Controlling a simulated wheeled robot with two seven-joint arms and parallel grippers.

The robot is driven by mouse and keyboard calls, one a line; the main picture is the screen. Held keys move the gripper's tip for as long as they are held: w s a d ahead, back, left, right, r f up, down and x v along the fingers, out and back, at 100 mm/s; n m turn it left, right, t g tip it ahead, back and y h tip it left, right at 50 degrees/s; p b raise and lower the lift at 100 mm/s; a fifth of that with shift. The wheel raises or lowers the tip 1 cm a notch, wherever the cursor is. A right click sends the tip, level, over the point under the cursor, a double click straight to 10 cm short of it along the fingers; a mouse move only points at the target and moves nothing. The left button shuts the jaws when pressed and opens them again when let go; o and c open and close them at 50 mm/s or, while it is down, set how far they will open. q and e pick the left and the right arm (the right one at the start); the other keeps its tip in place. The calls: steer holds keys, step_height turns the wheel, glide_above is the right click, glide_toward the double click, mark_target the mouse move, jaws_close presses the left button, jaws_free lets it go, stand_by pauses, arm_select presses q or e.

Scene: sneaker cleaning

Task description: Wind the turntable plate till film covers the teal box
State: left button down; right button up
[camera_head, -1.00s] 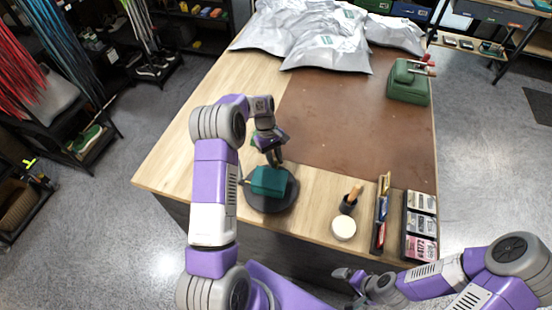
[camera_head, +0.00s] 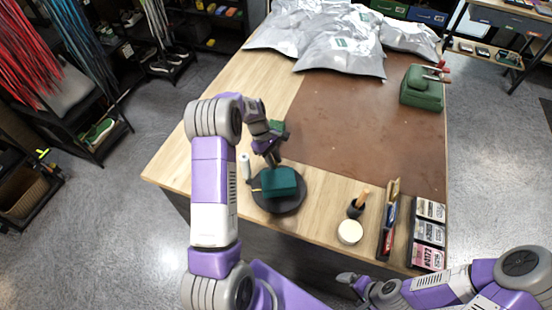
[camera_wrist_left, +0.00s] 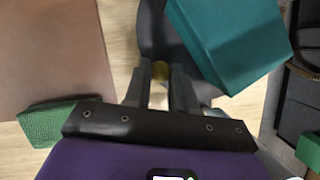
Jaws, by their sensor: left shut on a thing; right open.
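The teal box (camera_head: 283,182) sits on the dark round turntable plate (camera_head: 283,208) near the table's front left. In the left wrist view the box (camera_wrist_left: 232,40) fills the upper right, over part of the dark plate (camera_wrist_left: 152,28). My left gripper (camera_head: 273,161) is at the plate's far edge, behind the box. In the wrist view its fingers (camera_wrist_left: 161,80) are shut on a small yellowish knob (camera_wrist_left: 160,70) beside the box. A white roll (camera_head: 246,168) stands left of the plate; I cannot make out film on the box. My right gripper (camera_head: 350,279) is open and empty before the table's front edge.
A brush (camera_head: 357,203), a round white tin (camera_head: 349,232) and trays (camera_head: 411,245) stand at the front right. Silver bags (camera_head: 340,58) and a green case (camera_head: 421,92) lie at the back. The brown mat (camera_head: 365,130) is mostly clear.

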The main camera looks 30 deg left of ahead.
arm_select(q)
steer(key=shift+s+a+r+n, duration=0.1)
steer(key=shift+s+a+n, duration=0.1)
steer(key=shift+n, duration=0.2)
stand_by(0.3)
steer(key=c, duration=0.9)
jaws_free()
steer(key=shift+c, duration=0.2)
steer(key=v, duration=0.7)
steer(key=shift+r, duration=0.3)
